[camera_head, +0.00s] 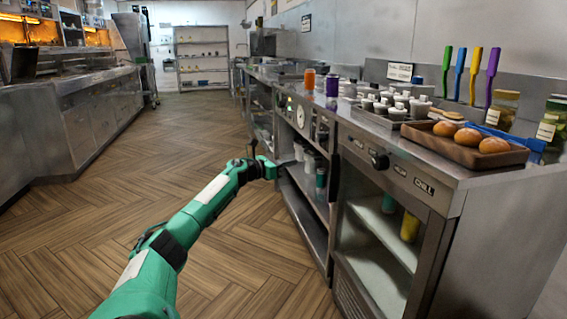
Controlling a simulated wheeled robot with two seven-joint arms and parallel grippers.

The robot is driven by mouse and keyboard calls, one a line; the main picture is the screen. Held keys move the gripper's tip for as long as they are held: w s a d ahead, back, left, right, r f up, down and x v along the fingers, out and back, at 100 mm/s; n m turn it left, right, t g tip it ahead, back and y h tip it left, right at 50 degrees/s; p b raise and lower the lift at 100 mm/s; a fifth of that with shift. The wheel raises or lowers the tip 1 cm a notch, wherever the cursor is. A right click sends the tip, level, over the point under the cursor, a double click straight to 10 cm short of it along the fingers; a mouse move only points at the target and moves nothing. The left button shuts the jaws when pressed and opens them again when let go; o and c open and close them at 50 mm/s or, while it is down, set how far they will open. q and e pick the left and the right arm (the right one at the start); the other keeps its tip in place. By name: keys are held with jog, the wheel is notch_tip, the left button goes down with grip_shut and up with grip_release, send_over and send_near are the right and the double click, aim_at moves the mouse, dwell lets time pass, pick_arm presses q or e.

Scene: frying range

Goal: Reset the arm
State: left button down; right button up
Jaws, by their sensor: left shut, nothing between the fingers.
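My left arm comes in from the bottom left, green with black joints, and reaches forward over the wooden floor. My left gripper (289,163) is at its far end, beside the front of the steel counter, below the counter top. It is small in view, shut and empty. I cannot tell whether its tip touches the counter front. My right gripper does not show.
The steel counter (480,230) runs along the right, with open shelves below. On it are a wooden tray (518,156) of buns, several small tubs, jars and upright coloured-handled tools. A second counter (95,130) stands left. The floor (240,255) between is clear.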

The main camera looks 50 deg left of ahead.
pick_arm(q)
jog(key=shift+s+a, duration=0.35)
jog(key=shift+s, duration=0.5)
